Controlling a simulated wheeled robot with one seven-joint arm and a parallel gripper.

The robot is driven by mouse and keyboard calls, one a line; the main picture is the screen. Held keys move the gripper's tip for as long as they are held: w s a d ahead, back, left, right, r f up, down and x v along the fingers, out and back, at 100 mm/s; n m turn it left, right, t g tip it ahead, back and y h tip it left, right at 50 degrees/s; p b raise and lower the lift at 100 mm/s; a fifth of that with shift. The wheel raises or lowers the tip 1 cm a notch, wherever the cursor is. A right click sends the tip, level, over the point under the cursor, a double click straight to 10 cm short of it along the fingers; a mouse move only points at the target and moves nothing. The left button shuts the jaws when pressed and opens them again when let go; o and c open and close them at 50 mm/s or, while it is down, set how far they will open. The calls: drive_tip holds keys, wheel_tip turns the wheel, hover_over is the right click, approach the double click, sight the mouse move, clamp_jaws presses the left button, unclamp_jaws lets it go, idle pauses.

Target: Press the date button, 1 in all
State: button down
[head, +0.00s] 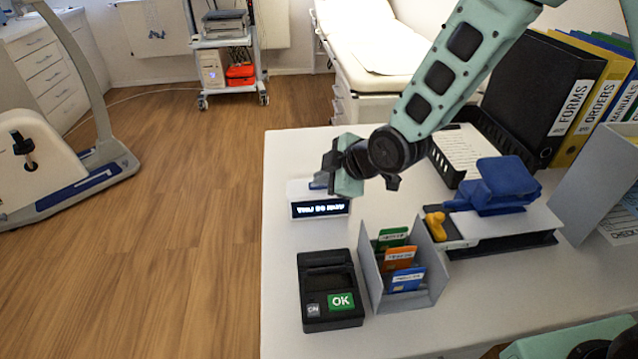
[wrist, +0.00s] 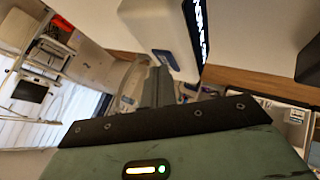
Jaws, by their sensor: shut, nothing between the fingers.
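A white display box (head: 296,187) stands at the left edge of the white desk. Its dark front panel shows white lettering that I cannot read. A small blue part (head: 318,184) shows on its top, partly hidden by my gripper; its label is too small to read, so I cannot tell whether it is the date button. My gripper (head: 333,175) is shut and empty, just over the right part of the box. In the wrist view the box (wrist: 150,25) and the blue part (wrist: 166,59) lie beyond my shut fingers (wrist: 157,85). Whether they touch is unclear.
A blue stamp-like device (head: 500,185), a black tray (head: 450,178) and binders (head: 545,85) fill the right.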

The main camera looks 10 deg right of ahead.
sight(324, 187)
drive_tip(key=shift+r+p, duration=0.5)
drive_tip(key=shift+r, duration=0.3)
drive_tip(key=shift+r+p, duration=1.85)
drive_tip(key=shift+r, duration=0.7)
drive_tip(key=shift+f, duration=0.1)
drive_tip(key=s+d+r+m+g+h, duration=0.2)
drive_tip(key=s+r+m, duration=0.1)
drive_tip(key=s, duration=0.6)
drive_tip(key=s+d+r+m+g+h, duration=0.1)
drive_tip(key=s+d+r+m+g, duration=0.1)
drive_tip(key=s, duration=0.8)
drive_tip(key=s+d+r+m+g+h+p, duration=0.1)
drive_tip(key=s+d+r+m+g+h, duration=0.1)
drive_tip(key=s, duration=0.8)
drive_tip(key=r+m, duration=0.1)
drive_tip(key=m, duration=0.1)
drive_tip(key=shift+d+r+m+g+h, duration=0.3)
drive_tip(key=shift+d+r+m+g, duration=0.1)
